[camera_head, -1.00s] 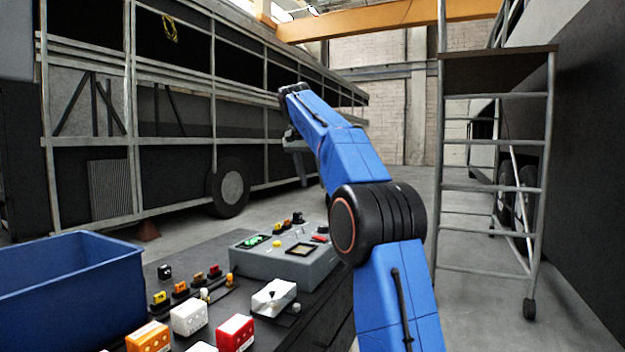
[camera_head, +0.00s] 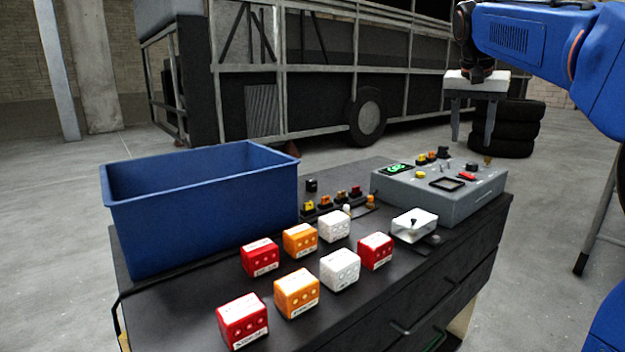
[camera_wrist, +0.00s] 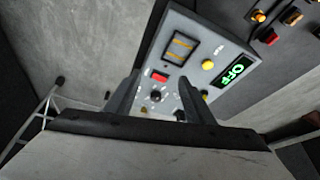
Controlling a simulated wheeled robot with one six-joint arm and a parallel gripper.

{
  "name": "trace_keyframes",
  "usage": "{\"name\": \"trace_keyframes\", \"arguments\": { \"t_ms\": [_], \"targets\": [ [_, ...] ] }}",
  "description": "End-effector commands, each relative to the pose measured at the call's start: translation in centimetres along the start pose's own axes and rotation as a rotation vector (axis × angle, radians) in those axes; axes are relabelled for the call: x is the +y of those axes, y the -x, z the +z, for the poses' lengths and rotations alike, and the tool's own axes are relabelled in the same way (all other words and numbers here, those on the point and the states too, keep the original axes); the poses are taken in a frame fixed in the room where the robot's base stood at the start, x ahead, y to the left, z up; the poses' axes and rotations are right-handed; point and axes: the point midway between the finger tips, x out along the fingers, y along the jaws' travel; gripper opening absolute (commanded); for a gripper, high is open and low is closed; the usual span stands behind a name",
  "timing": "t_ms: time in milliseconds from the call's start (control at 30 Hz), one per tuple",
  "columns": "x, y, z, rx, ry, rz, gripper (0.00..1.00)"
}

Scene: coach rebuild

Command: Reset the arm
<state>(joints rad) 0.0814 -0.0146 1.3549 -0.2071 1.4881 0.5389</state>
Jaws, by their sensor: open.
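My blue arm comes in from the upper right in the head view. My gripper (camera_head: 473,118) hangs fingers down above the back right of the workbench, higher than the grey control box (camera_head: 452,205). In the wrist view my gripper (camera_wrist: 160,98) has its two fingers spread apart, with nothing held between them. The control box (camera_wrist: 217,48) shows beyond the fingers, with a green display reading OFF (camera_wrist: 237,70), yellow buttons and a red switch.
A blue bin (camera_head: 205,215) stands on the left of the dark workbench (camera_head: 190,305). Several red, orange and white blocks and a white-topped device (camera_head: 414,224) sit in front. Stacked tyres (camera_head: 505,130) and a bus frame (camera_head: 310,95) stand behind. Open floor lies left.

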Motion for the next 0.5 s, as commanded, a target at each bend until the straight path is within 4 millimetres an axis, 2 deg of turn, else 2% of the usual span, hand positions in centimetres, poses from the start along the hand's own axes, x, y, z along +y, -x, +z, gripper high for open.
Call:
{"name": "trace_keyframes", "arguments": {
  "t_ms": [33,267,500],
  "targets": [
    [0.5,0.0,1.8,-0.001,0.027,-0.011,0.48],
    [2.5,-1.5,9.6,0.001,0.153,-0.063,0.48],
    [4.9,-4.3,18.3,0.004,0.278,-0.116,0.48]
  ]
}}
